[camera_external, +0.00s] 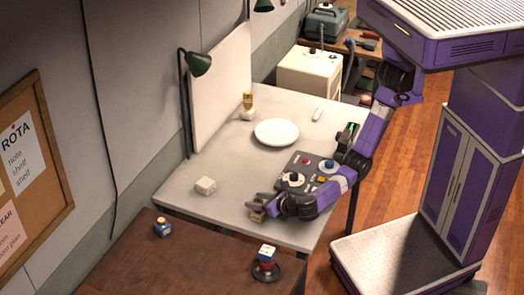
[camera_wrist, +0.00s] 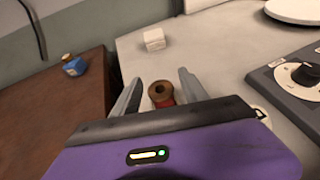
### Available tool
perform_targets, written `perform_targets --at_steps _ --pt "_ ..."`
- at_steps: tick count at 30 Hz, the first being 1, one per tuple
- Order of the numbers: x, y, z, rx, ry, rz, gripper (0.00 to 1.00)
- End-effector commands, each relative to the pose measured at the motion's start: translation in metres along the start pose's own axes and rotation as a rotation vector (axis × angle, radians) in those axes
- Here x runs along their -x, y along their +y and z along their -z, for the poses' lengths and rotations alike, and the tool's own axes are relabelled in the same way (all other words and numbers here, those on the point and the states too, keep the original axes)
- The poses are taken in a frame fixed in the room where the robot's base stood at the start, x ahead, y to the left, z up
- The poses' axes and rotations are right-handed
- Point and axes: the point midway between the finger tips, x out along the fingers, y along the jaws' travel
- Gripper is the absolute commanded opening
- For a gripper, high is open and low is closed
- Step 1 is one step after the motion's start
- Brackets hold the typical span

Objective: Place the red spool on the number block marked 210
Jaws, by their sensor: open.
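The red spool (camera_wrist: 162,97), with a brown wooden end facing up, stands between the two fingers of my gripper (camera_wrist: 156,92) in the wrist view. The fingers are apart, with a gap on each side of it; its lower part is hidden by my gripper. In the external view my gripper (camera_external: 260,206) is low over the front edge of the grey table, around a small brownish shape that appears to be the spool. A white block (camera_external: 205,186) lies on the table to the left, and also shows beyond the spool in the wrist view (camera_wrist: 154,39). I cannot read any number on it.
A dark control panel (camera_external: 310,172) with knobs lies right of my gripper.

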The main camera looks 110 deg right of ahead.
Motion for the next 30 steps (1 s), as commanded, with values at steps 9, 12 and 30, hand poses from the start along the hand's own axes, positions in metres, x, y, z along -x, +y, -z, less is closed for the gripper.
perform_targets --at_steps 9,12,30 --pt "0.045 0.001 -0.001 -0.001 -0.001 -0.005 0.52" --pt "0.066 0.001 -0.001 -0.001 -0.001 -0.005 0.52" --pt "0.121 0.000 -0.002 0.000 0.000 0.000 0.52"
